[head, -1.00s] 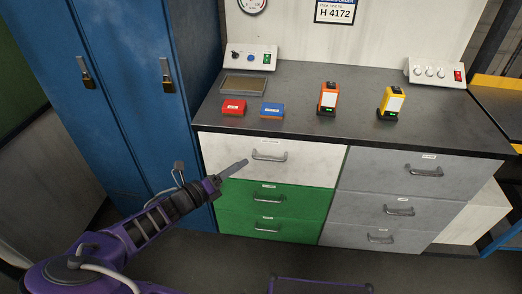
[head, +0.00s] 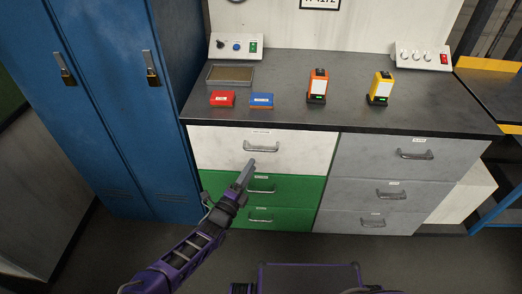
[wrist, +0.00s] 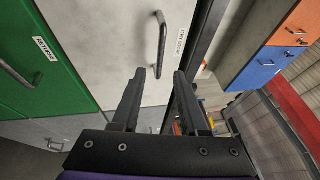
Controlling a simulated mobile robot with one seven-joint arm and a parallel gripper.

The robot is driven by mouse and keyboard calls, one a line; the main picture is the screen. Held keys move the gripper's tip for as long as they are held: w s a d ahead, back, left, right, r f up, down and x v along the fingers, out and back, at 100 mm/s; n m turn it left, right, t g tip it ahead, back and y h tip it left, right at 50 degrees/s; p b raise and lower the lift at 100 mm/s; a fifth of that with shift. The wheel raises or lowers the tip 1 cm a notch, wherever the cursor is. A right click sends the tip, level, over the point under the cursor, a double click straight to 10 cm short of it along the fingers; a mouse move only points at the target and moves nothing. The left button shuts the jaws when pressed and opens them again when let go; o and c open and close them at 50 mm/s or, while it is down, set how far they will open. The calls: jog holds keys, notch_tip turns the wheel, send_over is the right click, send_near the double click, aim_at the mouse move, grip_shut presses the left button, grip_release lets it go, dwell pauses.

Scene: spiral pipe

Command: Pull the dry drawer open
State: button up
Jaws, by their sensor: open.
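The dry drawer is the white top-left drawer (head: 220,145) of the cabinet, and it is shut. Its metal bar handle (head: 261,147) is at its middle, with a small label above it. In the wrist view the white front (wrist: 115,40) carries a label (wrist: 179,36) that seems to read "DRY STORE", beside the handle (wrist: 161,42). My gripper (head: 250,164) is just below the handle in the head view. In the wrist view my gripper (wrist: 160,76) is open and empty, with its fingertips pointing toward the handle. The exact gap to the handle cannot be told.
Green drawers (head: 300,187) lie below the white one, grey drawers (head: 365,155) to the right. Blue lockers (head: 110,130) stand at the left. The dark worktop (head: 290,75) holds red and blue boxes and two upright devices. The floor in front is mostly clear.

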aim_at(261, 150)
jog(key=x, duration=0.8)
jog(key=shift+w, duration=0.2)
grip_shut()
dwell(1.1)
